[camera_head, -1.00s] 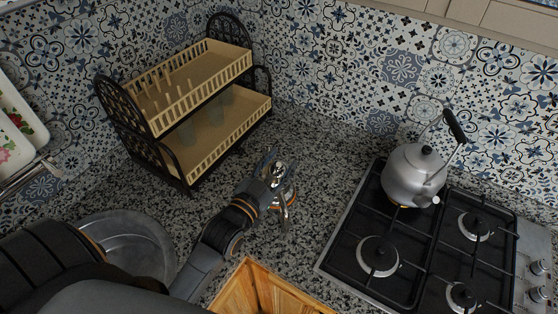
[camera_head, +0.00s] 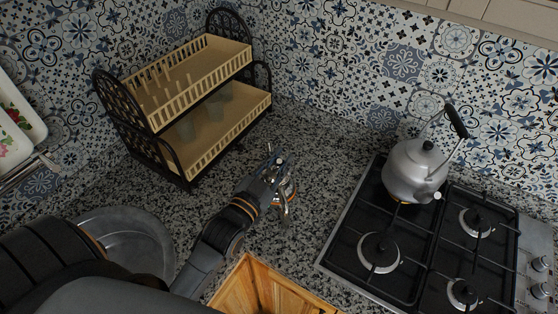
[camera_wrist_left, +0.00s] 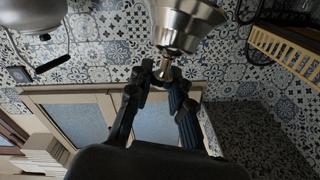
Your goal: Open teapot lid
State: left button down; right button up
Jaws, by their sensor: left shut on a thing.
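A small shiny teapot (camera_head: 287,193) with a spout stands on the speckled counter. My left gripper (camera_head: 276,163) is at its top and hides much of it. In the left wrist view, the picture is upside down and a silver tapered metal piece (camera_wrist_left: 188,22) with a small knob (camera_wrist_left: 166,68) fills the top middle. My left gripper (camera_wrist_left: 163,78) is shut on this knob. Whether the lid is apart from the teapot's body cannot be told. My right gripper is not in view.
A grey kettle (camera_head: 413,172) stands on the black gas hob (camera_head: 350,225) at the right. A two-tier dish rack (camera_head: 215,122) stands at the back left. A round metal basin (camera_head: 130,245) is at the lower left.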

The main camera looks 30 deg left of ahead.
pick_arm(q)
jog(key=s+m+t+b, duration=0.1)
jog(key=b, duration=0.1)
jog(key=s+d+m+t+h+b, duration=0.1)
jog(key=m+b, duration=0.1)
jog(key=b, duration=0.1)
jog(key=s+d+f+m+t+b, duration=0.1)
jog(key=b, duration=0.1)
jog(key=shift+d+m+t+h+b, duration=0.2)
jog(key=shift+m+t+h+b, duration=0.1)
jog(key=shift+h+b, duration=0.1)
jog(key=shift+s+d+m+t+b, duration=0.1)
jog(key=shift+d+m+t+b, duration=0.15)
jog(key=shift+m+b, duration=0.2)
jog(key=shift+s+m+h, duration=0.1)
jog(key=shift+m+h, duration=0.15)
jog(key=shift+h, duration=0.15)
jog(key=c, duration=1.2)
grip_release()
jog(key=shift+o, duration=0.2)
jog(key=v, duration=0.7)
jog(key=shift+s+f, duration=0.2)
